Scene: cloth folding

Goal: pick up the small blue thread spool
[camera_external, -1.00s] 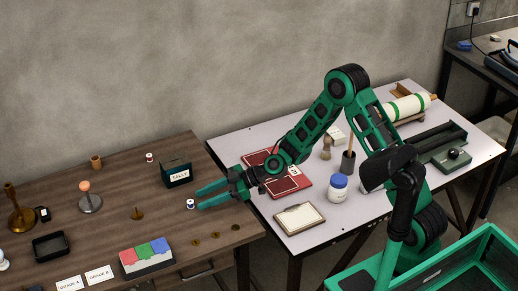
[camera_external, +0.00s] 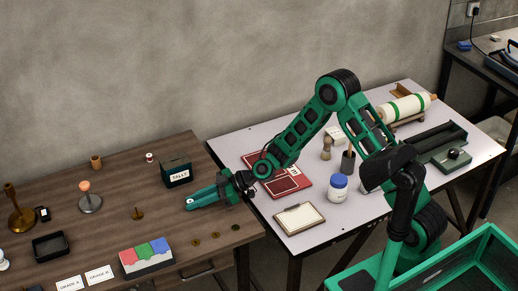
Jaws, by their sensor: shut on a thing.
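My gripper (camera_external: 194,201) is low over the right part of the brown wooden table, its green fingers pointing left. It is shut on the small blue thread spool (camera_external: 190,202), of which only a small white and blue bit shows at the fingertips. The fingers hide the rest. I cannot tell whether the spool still touches the table.
A dark TALLY box (camera_external: 177,173) stands just behind my gripper. Several small brass discs (camera_external: 214,236) lie in front of it. A white spool with red (camera_external: 149,158) stands farther back. A box with red, green and blue pieces (camera_external: 146,257) stands at the front edge.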

